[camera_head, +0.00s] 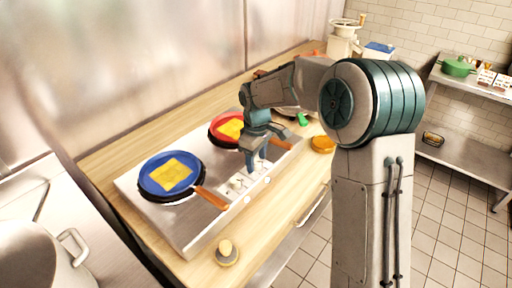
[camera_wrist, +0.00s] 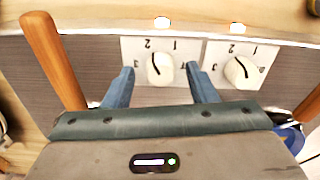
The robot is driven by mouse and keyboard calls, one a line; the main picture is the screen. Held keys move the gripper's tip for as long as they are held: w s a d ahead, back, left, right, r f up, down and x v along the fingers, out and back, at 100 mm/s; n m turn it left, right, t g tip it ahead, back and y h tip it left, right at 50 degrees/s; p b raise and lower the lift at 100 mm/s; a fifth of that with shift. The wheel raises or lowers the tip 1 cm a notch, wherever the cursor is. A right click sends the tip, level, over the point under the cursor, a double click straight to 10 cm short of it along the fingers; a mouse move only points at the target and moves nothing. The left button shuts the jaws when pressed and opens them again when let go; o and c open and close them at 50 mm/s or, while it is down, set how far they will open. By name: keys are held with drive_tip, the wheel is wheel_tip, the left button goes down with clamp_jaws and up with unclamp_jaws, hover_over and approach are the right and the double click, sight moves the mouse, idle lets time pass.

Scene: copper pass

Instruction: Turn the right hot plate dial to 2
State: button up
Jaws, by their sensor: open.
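The hot plate (camera_head: 185,232) is a pale two-plate unit on the counter, its dials on the panel edge. The left dial (camera_wrist: 241,71) is to the right in the wrist view, outside the fingers. In the head view my gripper (camera_head: 255,168) points down over the panel.
A blue pan (camera_head: 171,174) with a yellow square sits on the left plate, a red pan (camera_head: 226,128) on the right. Their wooden handles flank the dials, one (camera_wrist: 55,60) close to a finger. A small round yellow-topped item (camera_head: 227,250) stands on the front counter.

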sight(256, 161)
wheel_tip(256, 161, up, 14)
drive_tip(key=shift+f+b, duration=0.25)
drive_tip(key=shift+b, duration=0.1)
drive_tip(key=s+d+f+m+t, duration=0.1)
drive_tip(key=s+d+m, duration=0.3)
drive_tip(key=s, duration=0.4)
drive_tip(key=s+d+f+m+t, duration=0.1)
drive_tip(key=s+d+f+m, duration=0.2)
drive_tip(key=s+d, duration=0.3)
drive_tip(key=s+d+f+m+t, duration=0.1)
drive_tip(key=s+d+m, duration=0.4)
drive_tip(key=s, duration=0.7)
drive_tip(key=shift+d+f, duration=0.35)
drive_tip(key=shift+f, duration=0.25)
